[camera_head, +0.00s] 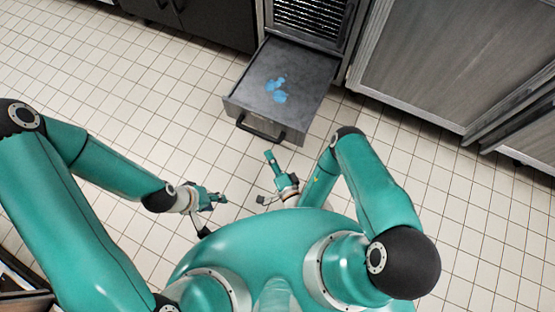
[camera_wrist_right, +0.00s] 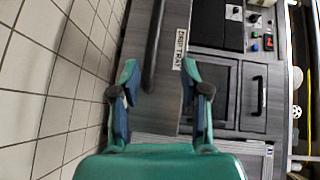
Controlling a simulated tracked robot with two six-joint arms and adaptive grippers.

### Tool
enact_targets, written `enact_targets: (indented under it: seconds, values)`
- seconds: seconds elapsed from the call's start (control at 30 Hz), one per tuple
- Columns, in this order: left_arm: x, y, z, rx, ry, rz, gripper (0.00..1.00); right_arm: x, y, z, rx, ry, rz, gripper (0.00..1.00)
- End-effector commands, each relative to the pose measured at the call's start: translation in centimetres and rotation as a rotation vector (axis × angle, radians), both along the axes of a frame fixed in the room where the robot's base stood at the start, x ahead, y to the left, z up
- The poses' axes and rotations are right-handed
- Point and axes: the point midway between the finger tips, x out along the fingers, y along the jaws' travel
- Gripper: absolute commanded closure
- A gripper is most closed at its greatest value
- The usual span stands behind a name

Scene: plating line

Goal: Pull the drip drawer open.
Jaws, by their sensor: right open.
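The drip drawer (camera_head: 300,70) stands pulled out from under the unit in the head view, its dark tray showing blue splashes inside. Its black bar handle (camera_head: 258,130) is on the front face. The handle also shows in the right wrist view (camera_wrist_right: 154,45), beside a white "DRIP TRAY" label (camera_wrist_right: 180,49). My right gripper (camera_head: 266,178) is open and empty, just in front of the drawer. In the wrist view its fingers (camera_wrist_right: 159,82) are spread wide, with the handle's end between and beyond them. My left gripper (camera_head: 214,205) is left of it, over the floor; its jaw opening is unclear.
A grey cabinet (camera_head: 450,60) stands right of the drawer, and dark cabinets (camera_head: 205,15) stand at the upper left. A control panel (camera_wrist_right: 250,28) with buttons and a further black-handled door (camera_wrist_right: 254,97) show in the wrist view. The tiled floor (camera_head: 110,90) at left is clear.

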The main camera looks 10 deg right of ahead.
Motion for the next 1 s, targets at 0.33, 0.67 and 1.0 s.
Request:
enact_targets:
  seconds: [0.33,0.67,1.0]
  values:
    - [0.0,0.0,-0.2,0.000,0.000,0.000,0.60,-2.5,-0.3,-0.4,0.001,0.003,-0.003,0.55]
    - [0.0,0.0,-0.7,0.000,0.000,0.000,0.60,-4.8,-0.5,-0.8,0.001,0.004,-0.002,0.55]
    - [0.0,0.0,-0.9,0.000,0.000,0.000,0.60,-5.8,-0.5,-0.9,-0.001,0.005,-0.001,0.55]
